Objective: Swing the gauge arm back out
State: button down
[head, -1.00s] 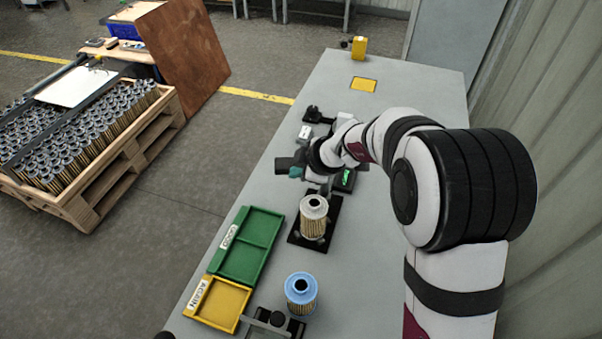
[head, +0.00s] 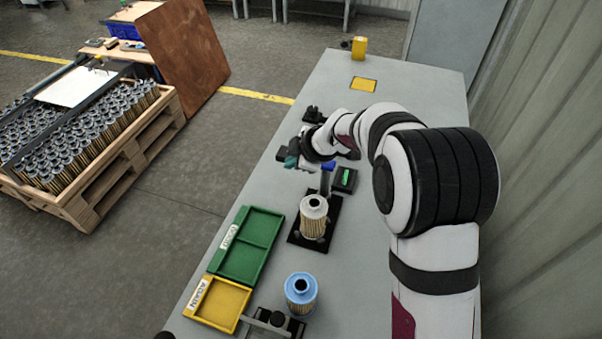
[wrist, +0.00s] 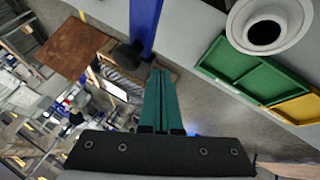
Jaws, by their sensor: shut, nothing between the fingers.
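The gauge is a dark box with a lit green display (head: 345,178) on the bench. Its blue arm (head: 327,167) shows partly beneath my wrist. In the wrist view the blue arm (wrist: 146,25) ends in a black block (wrist: 126,55); this looks like the dark block (head: 282,153) in the head view. My gripper (head: 291,161) has teal fingers, shut and empty, close beside the black block. In the wrist view the gripper (wrist: 160,73) is just right of it; contact cannot be told. A pale-topped filter cartridge (head: 313,215) stands upright on a black base, clear of my gripper.
A green tray (head: 247,213) and a yellow tray (head: 237,325) lie along the bench's left edge. A blue-topped cartridge (head: 301,292) stands in front. A black fixture (head: 313,115) is just beyond my gripper. The far bench is mostly clear.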

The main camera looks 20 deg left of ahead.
jog(key=s+d+r, duration=0.4)
jog(key=s+r, duration=0.4)
jog(key=s, duration=0.1)
jog(key=s+d+f+m+g+h, duration=0.1)
jog(key=s+d+m+g+h, duration=0.3)
jog(key=s+d+m, duration=1.7)
jog(key=s+m, duration=0.3)
jog(key=m, duration=0.2)
jog(key=shift+s+d+m+h, duration=0.3)
jog(key=shift+s+d, duration=0.05)
jog(key=shift+d, duration=0.05)
